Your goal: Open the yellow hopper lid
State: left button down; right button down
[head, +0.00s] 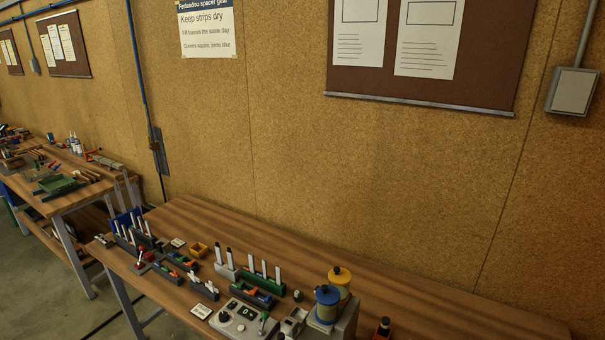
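The yellow hopper lid (340,275) is a round yellow disc with a small dark knob, at the lower middle right of the head view. It sits flat on top of a pale cylindrical hopper, and it looks shut. A second hopper with a blue lid (327,294) stands just in front of it and partly hides it. Both are on a grey machine body (347,322) that runs toward the bottom edge of the picture. Neither of my grippers is in view.
The wooden bench (430,304) is mostly clear right of the hoppers. A red and black object (383,327) stands there at the bottom edge. Left are a control box (240,318), a green rack of white tubes (263,283) and several small trays. A corkboard wall (400,180) rises behind.

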aim_at(338, 276)
jog(key=u, duration=1.55)
jog(key=i, duration=2.5)
jog(key=z, duration=3.7)
jog(key=i, duration=0.5)
jog(key=z, duration=0.1)
